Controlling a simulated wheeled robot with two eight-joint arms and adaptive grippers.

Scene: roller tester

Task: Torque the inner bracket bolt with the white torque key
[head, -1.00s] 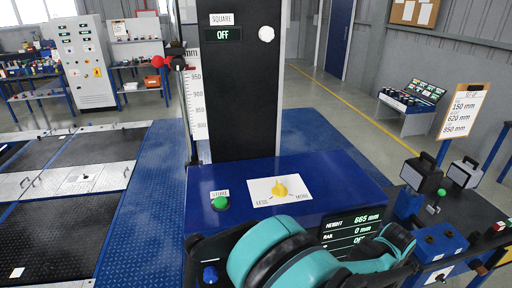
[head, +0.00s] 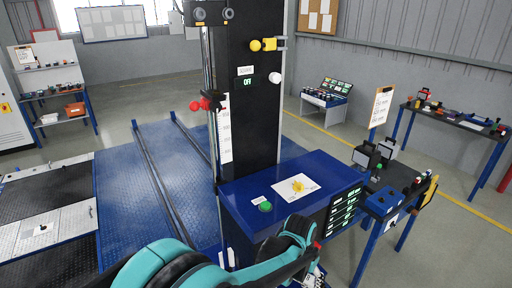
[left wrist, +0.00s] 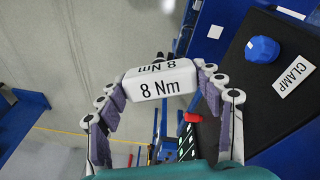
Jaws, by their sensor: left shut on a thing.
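The white torque key (left wrist: 160,84), a block marked "8 Nm", sits between the fingertips of my left gripper (left wrist: 163,90) in the left wrist view. The gripper is shut on it. In the head view the left gripper (head: 313,276) is at the bottom edge, just right of centre, beside the blue console's front, and mostly cut off. I cannot make out the key there. I cannot identify the inner bracket bolt in either view. My right gripper is not in view.
A blue console (head: 235,192) with a green button stands before the tall black column (head: 252,120). A blue knob (left wrist: 262,49) by a CLAMP label (left wrist: 294,80) is on a dark surface. A blue bench (head: 384,203) stands right.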

